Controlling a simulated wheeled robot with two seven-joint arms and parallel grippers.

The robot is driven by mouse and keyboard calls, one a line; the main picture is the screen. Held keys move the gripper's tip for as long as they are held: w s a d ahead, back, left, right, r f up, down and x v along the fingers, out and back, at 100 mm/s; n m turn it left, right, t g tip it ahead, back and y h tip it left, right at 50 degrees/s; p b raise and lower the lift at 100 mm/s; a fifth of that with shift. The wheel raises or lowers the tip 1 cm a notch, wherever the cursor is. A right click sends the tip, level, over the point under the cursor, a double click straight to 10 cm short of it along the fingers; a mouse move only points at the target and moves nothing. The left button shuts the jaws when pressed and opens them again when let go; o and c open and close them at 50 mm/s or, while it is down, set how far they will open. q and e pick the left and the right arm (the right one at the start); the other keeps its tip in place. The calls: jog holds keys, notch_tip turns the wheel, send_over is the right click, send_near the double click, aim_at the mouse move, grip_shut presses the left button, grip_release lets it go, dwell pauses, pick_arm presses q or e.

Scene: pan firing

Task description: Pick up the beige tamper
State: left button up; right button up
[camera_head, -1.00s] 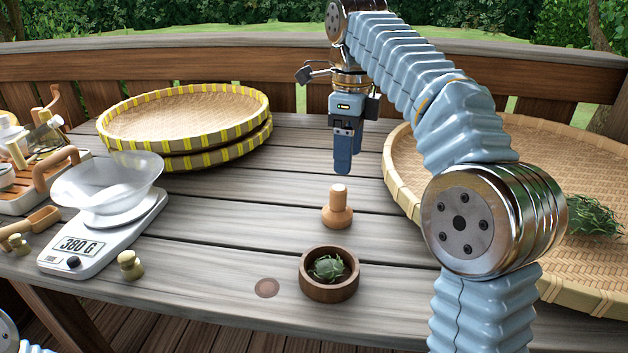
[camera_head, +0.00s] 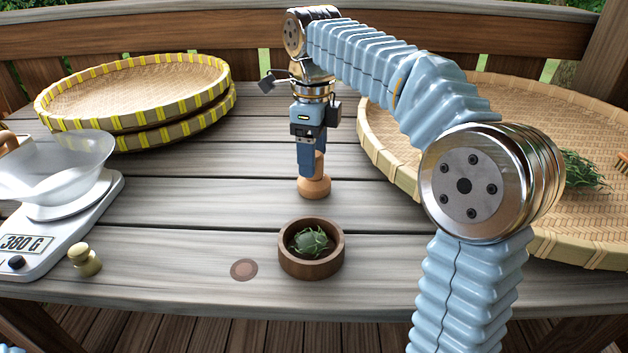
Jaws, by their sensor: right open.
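The beige tamper (camera_head: 314,187) stands upright on the grey wooden table, behind the small brown bowl. Its wide base shows, and part of its narrower handle shows at the right of the finger. My right gripper (camera_head: 310,164) points down at the tamper, with its blue fingers at the height of the handle. The fingers partly hide the handle. The gripper is open, and I cannot tell whether a finger touches the tamper. Only a small blue piece of my left arm shows at the bottom left corner; the left gripper is out of view.
A small wooden bowl (camera_head: 312,272) with green leaves stands in front of the tamper. A scale (camera_head: 75,240) and a small brass weight (camera_head: 85,260) are at left. Stacked yellow-rimmed trays (camera_head: 150,135) lie behind. A large woven tray (camera_head: 385,165) fills the right side.

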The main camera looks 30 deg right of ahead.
notch_tip(320, 180, down, 2)
jog(key=shift+f, duration=0.1)
jog(key=shift+c, duration=0.3)
jog(key=c, duration=1.1)
jog(key=shift+c, duration=0.2)
